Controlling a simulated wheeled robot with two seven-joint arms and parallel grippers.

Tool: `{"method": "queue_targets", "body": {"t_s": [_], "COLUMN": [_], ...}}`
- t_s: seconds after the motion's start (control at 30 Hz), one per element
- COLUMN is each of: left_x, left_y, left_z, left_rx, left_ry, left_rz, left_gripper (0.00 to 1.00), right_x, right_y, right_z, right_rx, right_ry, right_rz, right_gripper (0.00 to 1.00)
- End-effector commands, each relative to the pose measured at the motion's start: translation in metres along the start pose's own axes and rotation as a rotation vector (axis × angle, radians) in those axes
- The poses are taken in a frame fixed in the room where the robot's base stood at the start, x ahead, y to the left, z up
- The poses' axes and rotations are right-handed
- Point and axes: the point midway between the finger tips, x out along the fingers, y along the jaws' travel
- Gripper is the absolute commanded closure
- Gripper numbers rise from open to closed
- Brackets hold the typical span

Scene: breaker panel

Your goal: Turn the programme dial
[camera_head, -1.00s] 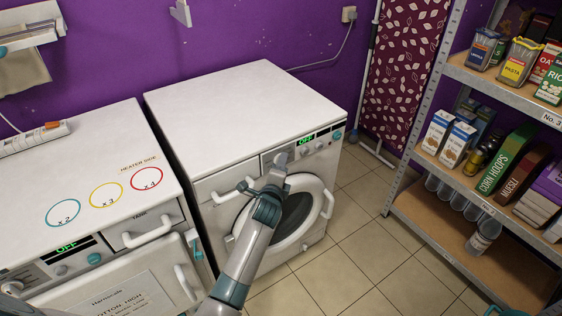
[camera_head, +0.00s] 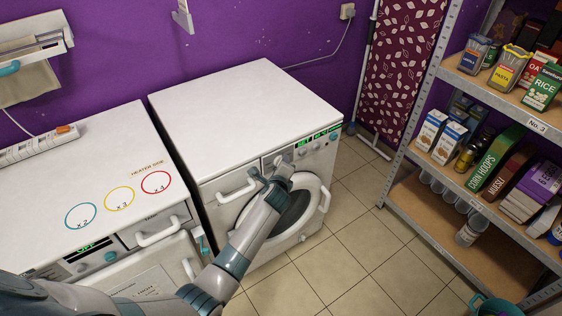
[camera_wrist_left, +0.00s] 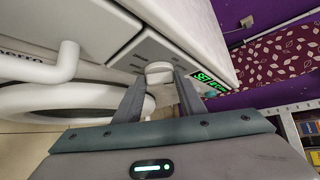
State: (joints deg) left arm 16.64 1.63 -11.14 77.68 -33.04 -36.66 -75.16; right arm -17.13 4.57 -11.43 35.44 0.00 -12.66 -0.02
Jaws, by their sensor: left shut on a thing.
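The programme dial (camera_wrist_left: 158,70) is a round white knob on the front panel of the right-hand washing machine (camera_head: 250,110). My left gripper (camera_wrist_left: 160,82) has one finger on each side of the dial and is shut on it. In the head view my left gripper (camera_head: 283,168) reaches the panel from below and mostly hides the dial. The green display (camera_head: 318,137) right of the dial is lit; in the wrist view the display (camera_wrist_left: 212,82) begins with "SET". My right gripper is not in view.
A drawer handle (camera_head: 238,190) and the round door (camera_head: 300,212) lie close to my left gripper. A second machine (camera_head: 75,170) stands at left. A shelf rack (camera_head: 440,195) with groceries stands at right. Tiled floor (camera_head: 345,245) lies clear between.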

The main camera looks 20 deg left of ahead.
Motion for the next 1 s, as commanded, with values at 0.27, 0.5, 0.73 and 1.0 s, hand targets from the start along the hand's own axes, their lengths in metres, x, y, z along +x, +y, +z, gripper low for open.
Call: {"method": "queue_targets", "body": {"t_s": [0.27, 0.5, 0.73, 1.0], "left_x": [-0.002, -0.002, 0.0, 0.003], "left_y": [-0.008, -0.013, -0.014, -0.014], "left_z": [0.003, 0.003, 0.001, -0.002], "left_rx": [0.094, 0.211, 0.352, 0.475], "left_ry": [-0.001, -0.001, -0.001, -0.001], "left_rz": [0.091, 0.209, 0.352, 0.475], "left_gripper": [0.86, 0.86, 0.86, 0.86], "right_x": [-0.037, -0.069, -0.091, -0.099], "right_y": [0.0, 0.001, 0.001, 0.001], "right_z": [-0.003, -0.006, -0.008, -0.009], "right_rx": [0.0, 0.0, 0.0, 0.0], "right_ry": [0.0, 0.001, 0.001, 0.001], "right_rz": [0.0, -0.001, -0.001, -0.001], "right_gripper": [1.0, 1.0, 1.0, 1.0]}}
